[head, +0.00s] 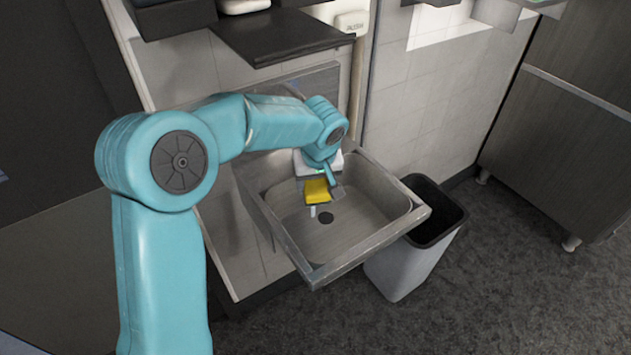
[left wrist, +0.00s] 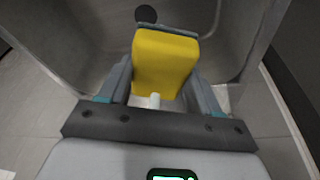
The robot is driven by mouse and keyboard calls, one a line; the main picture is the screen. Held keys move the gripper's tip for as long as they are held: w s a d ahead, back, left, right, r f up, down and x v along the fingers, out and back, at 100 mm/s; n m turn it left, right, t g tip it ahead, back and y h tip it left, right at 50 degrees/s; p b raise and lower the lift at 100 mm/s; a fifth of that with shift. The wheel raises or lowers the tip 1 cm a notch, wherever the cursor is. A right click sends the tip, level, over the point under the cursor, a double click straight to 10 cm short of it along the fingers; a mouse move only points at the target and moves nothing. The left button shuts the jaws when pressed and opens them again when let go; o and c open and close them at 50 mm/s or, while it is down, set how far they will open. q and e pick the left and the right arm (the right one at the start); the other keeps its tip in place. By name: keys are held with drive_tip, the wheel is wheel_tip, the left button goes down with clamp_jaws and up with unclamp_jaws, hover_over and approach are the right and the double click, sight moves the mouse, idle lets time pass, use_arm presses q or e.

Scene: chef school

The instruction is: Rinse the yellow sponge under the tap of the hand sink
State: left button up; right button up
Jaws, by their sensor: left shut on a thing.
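The yellow sponge (head: 316,191) is in my left gripper (head: 326,181), held over the basin of the steel hand sink (head: 372,205). In the left wrist view the sponge (left wrist: 165,62) sits between the two fingers, which are shut on it. The sink's round dark drain (head: 326,217) lies below it. A small white piece (head: 313,211) shows just below the sponge; I cannot tell whether it is water or part of the tap. The tap itself is not clearly visible, and my left arm covers the back of the sink. My right gripper is not in view.
A grey waste bin (head: 400,268) with a dark opening stands on the floor right of the sink. A dark shelf (head: 283,36) juts from the wall above the sink. A dark cabinet (head: 570,130) stands at the right. The front right floor is clear.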

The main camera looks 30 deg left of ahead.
use_arm(q)
drive_tip(key=shift+s+d+f+b, duration=0.15)
drive_tip(key=shift+s+d+b, duration=0.45)
drive_tip(key=shift+b, duration=0.2)
drive_tip(key=s+d+b, duration=0.3)
drive_tip(key=s, duration=0.2)
drive_tip(key=shift+d, duration=0.35)
drive_tip(key=shift+s+r, duration=0.15)
drive_tip(key=shift+r, duration=0.05)
idle(0.6)
drive_tip(key=s+d+r, duration=0.3)
drive_tip(key=r, duration=0.1)
drive_tip(key=shift+s+p, duration=0.3)
drive_tip(key=shift+s, duration=0.1)
